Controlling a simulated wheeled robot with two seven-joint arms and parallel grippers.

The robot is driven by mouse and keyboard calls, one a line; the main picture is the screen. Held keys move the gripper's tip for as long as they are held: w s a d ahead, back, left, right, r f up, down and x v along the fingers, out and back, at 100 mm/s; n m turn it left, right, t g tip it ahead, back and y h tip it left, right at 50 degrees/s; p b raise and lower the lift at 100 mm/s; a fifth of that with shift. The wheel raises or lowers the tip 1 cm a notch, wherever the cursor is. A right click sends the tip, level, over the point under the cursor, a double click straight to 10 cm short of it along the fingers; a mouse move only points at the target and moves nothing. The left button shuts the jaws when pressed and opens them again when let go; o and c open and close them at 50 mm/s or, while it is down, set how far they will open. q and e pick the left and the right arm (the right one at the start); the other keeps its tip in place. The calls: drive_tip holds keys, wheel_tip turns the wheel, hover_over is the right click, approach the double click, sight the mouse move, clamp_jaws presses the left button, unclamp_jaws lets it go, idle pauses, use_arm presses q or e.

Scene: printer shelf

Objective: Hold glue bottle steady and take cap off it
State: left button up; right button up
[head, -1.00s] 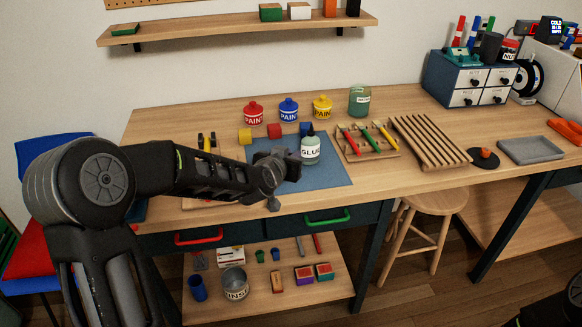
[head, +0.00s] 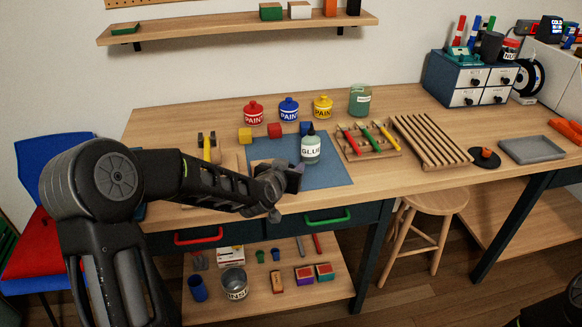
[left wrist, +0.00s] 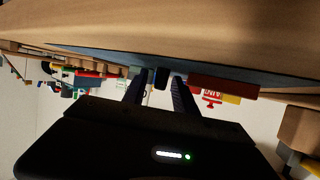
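The glue bottle (head: 311,151) stands upright on the blue mat (head: 330,175), its dark cap (head: 311,131) on top. My left gripper (head: 292,178) is at the mat's front left, to the left of and nearer than the bottle, apart from it. In the left wrist view its two fingers (left wrist: 161,95) are spread with nothing held between them. I cannot clearly make out the bottle in that view. My right gripper is not in view.
A stool (head: 437,201) stands by the table front.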

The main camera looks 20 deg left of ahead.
use_arm(q)
drive_tip(key=shift+r, duration=0.15)
drive_tip(key=shift+r, duration=0.1)
drive_tip(key=v, duration=1.2)
idle(0.6)
